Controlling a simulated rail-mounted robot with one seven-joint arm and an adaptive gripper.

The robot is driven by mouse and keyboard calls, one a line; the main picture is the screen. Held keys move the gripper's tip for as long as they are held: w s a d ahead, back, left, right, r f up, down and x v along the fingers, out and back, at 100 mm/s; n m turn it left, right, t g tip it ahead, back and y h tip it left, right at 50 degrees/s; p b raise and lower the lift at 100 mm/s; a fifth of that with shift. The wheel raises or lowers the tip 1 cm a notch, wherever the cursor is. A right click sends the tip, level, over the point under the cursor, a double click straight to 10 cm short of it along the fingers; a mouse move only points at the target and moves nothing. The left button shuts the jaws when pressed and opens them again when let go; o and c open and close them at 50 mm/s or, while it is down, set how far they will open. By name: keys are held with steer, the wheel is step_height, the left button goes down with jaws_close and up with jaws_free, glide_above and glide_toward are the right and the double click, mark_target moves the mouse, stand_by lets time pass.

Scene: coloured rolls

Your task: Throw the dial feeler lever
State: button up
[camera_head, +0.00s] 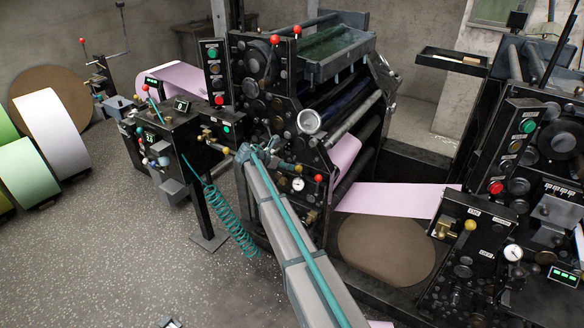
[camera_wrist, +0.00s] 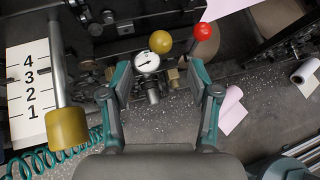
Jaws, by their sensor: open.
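A white round dial gauge (camera_wrist: 147,62) shows between my fingers in the wrist view, beyond their tips. A yellow ball knob (camera_wrist: 160,42) sits just above it, and a red ball knob (camera_wrist: 202,31) on a dark stem is to its right. Which of these belongs to the dial feeler lever I cannot tell for sure. In the head view a dial gauge (camera_head: 298,184) and a red knob (camera_head: 318,178) sit low on the middle press, close to my arm's end. My gripper (camera_wrist: 160,80) is open, with nothing between its teal fingers.
In the wrist view a yellow-ended handle (camera_wrist: 66,130) hangs beside a white numbered scale (camera_wrist: 28,90) on the left. A teal coiled hose (camera_head: 230,215) hangs left of my arm. Another press (camera_head: 545,130) stands right. The speckled floor (camera_head: 120,260) at left is clear.

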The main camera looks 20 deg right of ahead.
steer(key=shift+v, duration=1.1)
